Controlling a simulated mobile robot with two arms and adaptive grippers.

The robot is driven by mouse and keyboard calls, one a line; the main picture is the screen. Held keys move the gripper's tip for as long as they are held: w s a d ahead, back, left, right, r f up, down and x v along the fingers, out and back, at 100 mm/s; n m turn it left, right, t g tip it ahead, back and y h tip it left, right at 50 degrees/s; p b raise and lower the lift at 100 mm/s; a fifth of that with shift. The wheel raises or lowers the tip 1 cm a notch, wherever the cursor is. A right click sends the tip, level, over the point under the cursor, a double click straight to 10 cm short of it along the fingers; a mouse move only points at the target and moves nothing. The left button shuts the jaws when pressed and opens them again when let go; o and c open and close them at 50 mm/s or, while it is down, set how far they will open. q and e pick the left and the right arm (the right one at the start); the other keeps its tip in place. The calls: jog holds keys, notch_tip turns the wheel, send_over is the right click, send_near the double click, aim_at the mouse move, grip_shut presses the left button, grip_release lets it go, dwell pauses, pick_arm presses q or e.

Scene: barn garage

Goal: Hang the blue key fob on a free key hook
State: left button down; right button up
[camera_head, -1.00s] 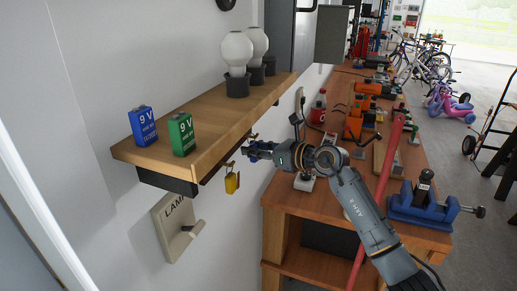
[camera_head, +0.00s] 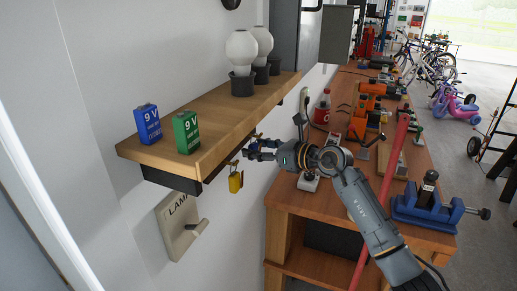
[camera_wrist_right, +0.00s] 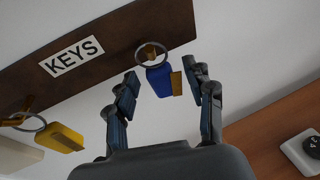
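The blue key fob (camera_wrist_right: 160,80) shows in the right wrist view, below a metal ring (camera_wrist_right: 151,56) that appears to loop around a brass hook on the dark key board (camera_wrist_right: 120,40). A brass piece sits beside the fob. My right gripper (camera_wrist_right: 163,76) is open, with one finger on each side of the fob and visible gaps to it. In the head view my right gripper (camera_head: 254,149) is at the board under the shelf; the blue fob is hard to make out there. A yellow fob (camera_wrist_right: 62,138) hangs on another hook, also in the head view (camera_head: 236,181). My left gripper is out of view.
The wooden shelf (camera_head: 215,117) above the board carries two 9 V batteries and bulbs in dark holders. A lamp switch (camera_head: 178,226) is on the wall below. The workbench (camera_head: 290,190) with tools stands at the right, under my right arm.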

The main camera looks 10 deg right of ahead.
jog(key=v, duration=1.2)
jog(key=w+d+f+m+t+h, duration=0.1)
jog(key=d+f+m+t, duration=0.1)
jog(key=f+m, duration=0.9)
jog(key=w+d+f+m+t+h, duration=0.1)
jog(key=f+m, duration=0.6)
jog(key=f, duration=0.8)
jog(key=s+d+f+m+g+h, duration=0.15)
jog(key=s+f+m, duration=0.35)
jog(key=f, duration=0.5)
jog(key=s+d+f+m+g+h, duration=0.1)
jog(key=s+d+f+m+h, duration=0.2)
jog(key=s+f, duration=0.5)
jog(key=s+f+m+g+h, duration=0.1)
jog(key=s+f+m+h, duration=0.15)
jog(key=f+m, duration=0.6)
jog(key=s+a+f+m+g, duration=0.1)
jog(key=s+f+m+g, duration=0.1)
jog(key=s+f, duration=0.5)
jog(key=s+a+f+m+g, duration=0.2)
jog(key=s+f+g, duration=0.3)
jog(key=s, duration=1.5)
jog(key=s+a+f+m+g+h, duration=0.1)
jog(key=s+a+f+m+g, duration=0.1)
jog(key=s+f, duration=0.8)
jog(key=s+m+g, duration=0.1)
jog(key=s, duration=0.3)
